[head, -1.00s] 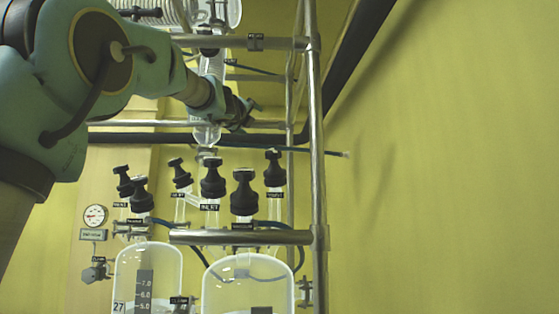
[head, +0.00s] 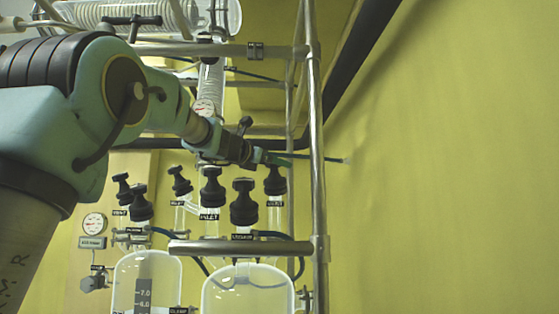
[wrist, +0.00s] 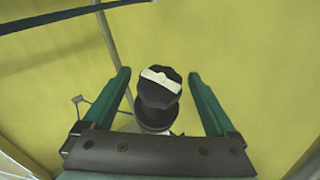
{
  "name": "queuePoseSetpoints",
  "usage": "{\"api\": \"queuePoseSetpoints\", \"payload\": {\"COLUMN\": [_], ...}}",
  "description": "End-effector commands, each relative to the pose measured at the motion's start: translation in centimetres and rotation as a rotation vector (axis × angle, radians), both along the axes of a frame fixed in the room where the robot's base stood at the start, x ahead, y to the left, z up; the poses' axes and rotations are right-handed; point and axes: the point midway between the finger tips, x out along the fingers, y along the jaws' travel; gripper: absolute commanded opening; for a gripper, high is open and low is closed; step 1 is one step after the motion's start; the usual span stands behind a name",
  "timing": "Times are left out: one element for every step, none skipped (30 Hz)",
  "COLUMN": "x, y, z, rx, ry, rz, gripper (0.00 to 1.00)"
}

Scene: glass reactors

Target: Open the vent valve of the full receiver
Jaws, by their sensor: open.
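My gripper (head: 262,157) is beside the upper end of the rightmost black valve knob (head: 275,180) in the head view. In the wrist view my gripper (wrist: 158,73) is open, its two green fingers on either side of a black knob with a white bar on top (wrist: 160,80). The fingers stand apart from the knob, with gaps on both sides. Two glass receivers, a left one (head: 130,270) and a right one (head: 222,290), stand below the valves. Their lower parts are cut off, so I cannot tell which is full.
Several other black knobs stand close by, including a front one (head: 243,203) and a middle one (head: 211,187). A metal post (head: 316,150) and a lower rail (head: 240,247) border them. A glass column (head: 210,85) rises behind my arm. The yellow wall side at right is clear.

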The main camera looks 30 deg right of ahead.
Motion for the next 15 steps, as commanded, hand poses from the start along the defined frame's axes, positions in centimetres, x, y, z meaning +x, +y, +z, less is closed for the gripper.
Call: {"api": "queuePoseSetpoints", "payload": {"x": [0.3,0.5,0.8,0.9,1.0,1.2,1.2,1.3,1.4,1.4,1.4,1.4,1.4,1.4,1.4], "y": [-0.8,-1.2,-1.6,-1.9,-2.1,-2.4,-2.6,-2.7,-2.8,-2.9,-2.9,-2.9,-2.9,-2.9,-2.9], "z": [0.2,0.2,0.2,0.2,0.2,0.1,0.1,0.1,0.1,0.1,0.1,0.0,0.0,0.0,0.0], "rx": [0.0,0.001,0.001,0.0,0.0,0.001,0.001,0.0,0.0,0.0,-0.001,-0.001,-0.001,-0.001,-0.001], "ry": [0.0,0.001,0.001,0.0,0.0,0.0,0.0,0.0,0.0,0.0,-0.001,-0.001,-0.001,-0.001,-0.001], "rz": [-0.001,-0.001,-0.001,0.0,0.0,0.0,0.0,0.0,0.0,0.0,0.001,0.001,0.001,0.001,0.001], "gripper": [0.92,0.92,0.92,0.92,0.92,0.92,0.92,0.92,0.92,0.92,0.92,0.92,0.92,0.92,0.92]}}
